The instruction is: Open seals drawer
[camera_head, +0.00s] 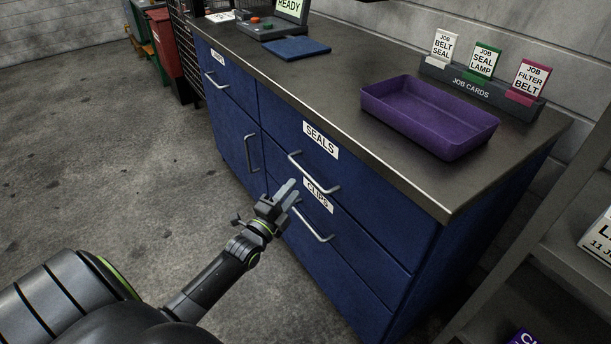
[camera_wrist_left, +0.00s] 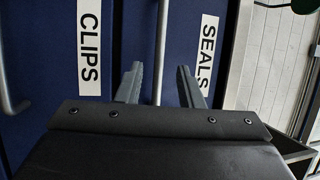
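The seals drawer (camera_head: 290,128) is the top drawer of the blue cabinet, shut, with a white SEALS label (camera_head: 321,140) and a grey bar handle (camera_head: 315,180). The label also shows in the left wrist view (camera_wrist_left: 206,58). My left gripper (camera_head: 289,191) is open, just in front of the cabinet near this handle. In the left wrist view the handle (camera_wrist_left: 161,45) runs between my two fingers (camera_wrist_left: 160,85); I cannot tell whether they reach around it. My right gripper is not in view.
The shut CLIPS drawer, with its handle (camera_head: 314,222), lies directly below. On the worktop are a purple tray (camera_head: 425,128), a job card holder (camera_head: 475,88) and a blue pad (camera_head: 293,49). A grey shelf (camera_head: 545,265) stands at the right. The floor left is clear.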

